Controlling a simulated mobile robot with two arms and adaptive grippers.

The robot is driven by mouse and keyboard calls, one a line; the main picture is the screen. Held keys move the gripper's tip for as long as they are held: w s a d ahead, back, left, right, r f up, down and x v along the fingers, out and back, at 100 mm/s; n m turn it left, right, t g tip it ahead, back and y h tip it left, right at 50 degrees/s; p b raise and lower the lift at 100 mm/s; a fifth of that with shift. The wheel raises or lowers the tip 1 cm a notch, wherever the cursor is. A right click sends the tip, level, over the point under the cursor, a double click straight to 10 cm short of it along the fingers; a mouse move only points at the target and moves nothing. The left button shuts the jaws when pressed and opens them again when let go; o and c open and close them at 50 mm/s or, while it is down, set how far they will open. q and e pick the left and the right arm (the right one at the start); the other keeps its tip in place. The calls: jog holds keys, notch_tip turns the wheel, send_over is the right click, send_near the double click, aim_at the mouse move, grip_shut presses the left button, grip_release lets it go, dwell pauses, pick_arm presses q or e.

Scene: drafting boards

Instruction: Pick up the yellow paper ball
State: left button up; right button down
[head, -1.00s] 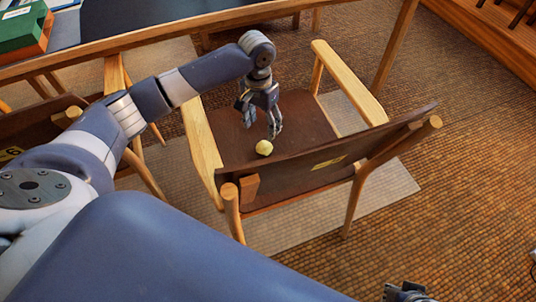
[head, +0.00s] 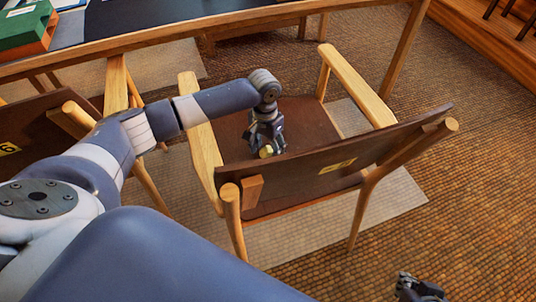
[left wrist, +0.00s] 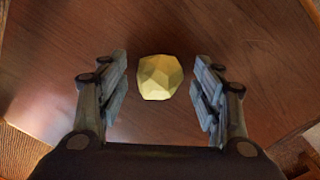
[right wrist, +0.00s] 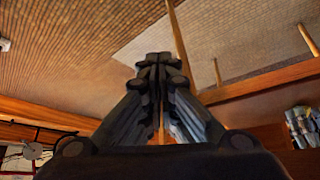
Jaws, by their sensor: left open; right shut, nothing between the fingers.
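The yellow paper ball (head: 266,152) lies on the brown seat of a wooden armchair (head: 312,112). In the left wrist view the faceted ball (left wrist: 159,77) sits centred between the two fingers, with a gap on each side. My left gripper (head: 265,145) is open above the seat, pointing down around the ball; in its wrist view the fingers (left wrist: 163,90) are spread and do not touch it. My right gripper (head: 420,287) is at the bottom right of the head view, away from the chair. In its wrist view its fingers (right wrist: 160,65) are shut and empty.
The chair's backrest (head: 330,165) rises on the near side of the seat, and wooden armrests (head: 200,135) flank it. A table (head: 130,32) with a green box (head: 25,28) stands behind. Another chair (head: 45,125) is at the left. Carpet at the right is clear.

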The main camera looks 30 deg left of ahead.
pick_arm(q)
jog(key=shift+f, duration=0.35)
pick_arm(e)
jog(key=shift+w+a+r+t, duration=0.15)
jog(key=shift+w+t, duration=0.05)
jog(key=shift+w, duration=0.15)
jog(key=shift+w+a+r+t, duration=0.1)
jog(key=shift+w+r+t, duration=0.1)
jog(key=shift+w, duration=0.15)
pick_arm(q)
jog(key=shift+c, duration=0.2)
jog(key=c, duration=0.7)
